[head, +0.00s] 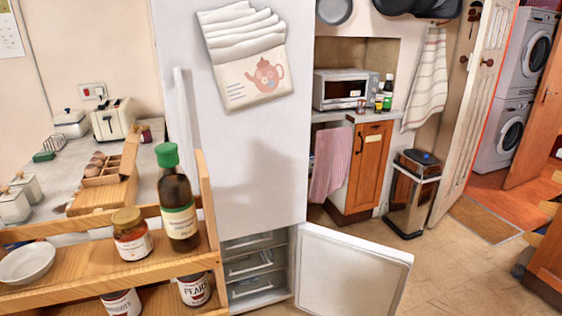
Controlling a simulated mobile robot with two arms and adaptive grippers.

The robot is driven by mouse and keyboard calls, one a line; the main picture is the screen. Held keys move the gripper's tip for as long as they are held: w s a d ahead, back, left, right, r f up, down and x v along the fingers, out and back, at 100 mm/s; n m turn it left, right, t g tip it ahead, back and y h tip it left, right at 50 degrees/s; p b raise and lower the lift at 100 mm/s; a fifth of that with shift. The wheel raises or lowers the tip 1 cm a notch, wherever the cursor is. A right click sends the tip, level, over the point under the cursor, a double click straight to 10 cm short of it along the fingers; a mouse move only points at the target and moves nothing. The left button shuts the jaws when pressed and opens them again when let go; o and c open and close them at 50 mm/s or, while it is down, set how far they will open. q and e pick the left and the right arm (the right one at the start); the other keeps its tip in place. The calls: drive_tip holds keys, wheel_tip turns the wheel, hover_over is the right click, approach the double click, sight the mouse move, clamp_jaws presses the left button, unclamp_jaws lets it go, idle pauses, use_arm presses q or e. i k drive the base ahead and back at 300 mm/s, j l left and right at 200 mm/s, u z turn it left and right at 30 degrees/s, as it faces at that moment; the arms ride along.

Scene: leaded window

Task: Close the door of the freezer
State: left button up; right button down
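The white fridge-freezer (258,160) stands in the middle of the head view, with its tall upper door shut. The freezer door (350,275) at the bottom is open and swung out to the right. Behind the opening, several freezer drawers (252,264) show, pushed in. The lower edge of the freezer door runs out of the picture. Neither of my grippers is in view.
A wooden shelf (100,283) with a bottle (177,205), jars and a bowl fills the front left and partly overlaps the fridge's left side. The tiled floor (450,275) is clear right of the freezer door. A bin (412,195) stands farther back.

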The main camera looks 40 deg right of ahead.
sight(339, 274)
drive_tip(key=l+u, duration=0.35)
drive_tip(key=l, duration=1.6)
drive_tip(key=k+l+u, duration=0.15)
drive_tip(key=l, duration=0.3)
drive_tip(key=l+u, duration=0.1)
drive_tip(key=l, duration=0.35)
drive_tip(key=k+l+u, duration=0.15)
drive_tip(key=l, duration=0.25)
drive_tip(key=k+l+u, duration=0.1)
drive_tip(key=l, duration=0.3)
drive_tip(key=k+l+u, duration=0.15)
drive_tip(key=l, duration=0.25)
drive_tip(key=k+l+u, duration=0.1)
drive_tip(key=l, duration=0.3)
drive_tip(key=k+l+u, duration=0.15)
drive_tip(key=k+l, duration=0.25)
drive_tip(key=l, duration=0.3)
drive_tip(key=l+u, duration=0.1)
drive_tip(key=l, duration=0.3)
drive_tip(key=k+l+u, duration=0.1)
drive_tip(key=l, duration=0.3)
drive_tip(key=k+l, duration=0.15)
drive_tip(key=l, duration=0.25)
drive_tip(key=k, duration=0.35)
